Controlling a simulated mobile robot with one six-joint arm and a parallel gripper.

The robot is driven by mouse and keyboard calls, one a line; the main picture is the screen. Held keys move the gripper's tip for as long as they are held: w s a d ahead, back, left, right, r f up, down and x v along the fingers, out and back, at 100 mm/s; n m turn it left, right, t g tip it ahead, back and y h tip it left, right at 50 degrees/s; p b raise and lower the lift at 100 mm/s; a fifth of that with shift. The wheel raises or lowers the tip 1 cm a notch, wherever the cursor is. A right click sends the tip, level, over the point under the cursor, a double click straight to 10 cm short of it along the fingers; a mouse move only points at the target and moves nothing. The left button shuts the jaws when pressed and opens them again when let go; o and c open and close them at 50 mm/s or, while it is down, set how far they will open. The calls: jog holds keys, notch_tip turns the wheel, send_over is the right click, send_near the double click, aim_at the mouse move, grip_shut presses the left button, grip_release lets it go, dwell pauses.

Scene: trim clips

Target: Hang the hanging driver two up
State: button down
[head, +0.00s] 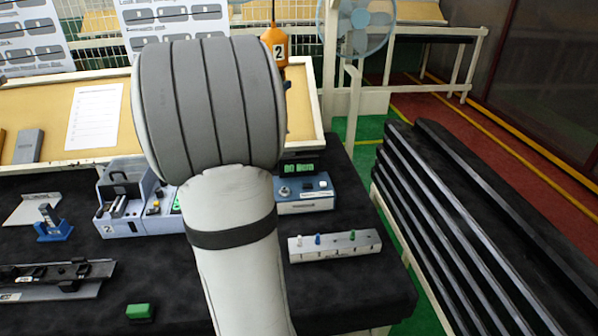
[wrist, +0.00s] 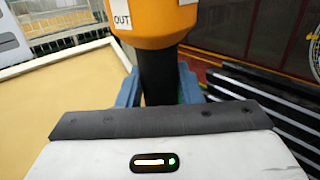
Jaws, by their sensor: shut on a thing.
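The hanging driver two (head: 277,45) is orange with a white "2" label, and shows beyond the upper right of my arm in the head view. A thin dark cord rises from its top. In the wrist view the orange driver body (wrist: 160,22) fills the top centre, with an "OUT" label and a black lower part. My gripper (wrist: 158,88) has its blue fingers on either side of this black part and is shut on it. In the head view my arm hides the gripper and the driver's lower end.
The black workbench (head: 180,270) holds a grey-blue case (head: 125,200), a blue control box (head: 304,193), a strip with coloured pegs (head: 335,245) and a green block (head: 139,312). A tan board (head: 50,110) stands behind. Black slatted rails (head: 480,225) stand at right, and a fan (head: 368,20) stands behind.

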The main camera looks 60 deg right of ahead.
jog(key=s+a+r, duration=0.2)
jog(key=s+a, duration=0.1)
jog(key=a, duration=0.4)
jog(key=shift+s+a, duration=0.3)
jog(key=shift+a, duration=0.05)
dwell(0.4)
grip_release()
dwell(0.7)
dwell(0.5)
jog(key=a+r+p, duration=0.1)
jog(key=a, duration=0.9)
jog(key=shift+r, duration=0.4)
dwell(0.8)
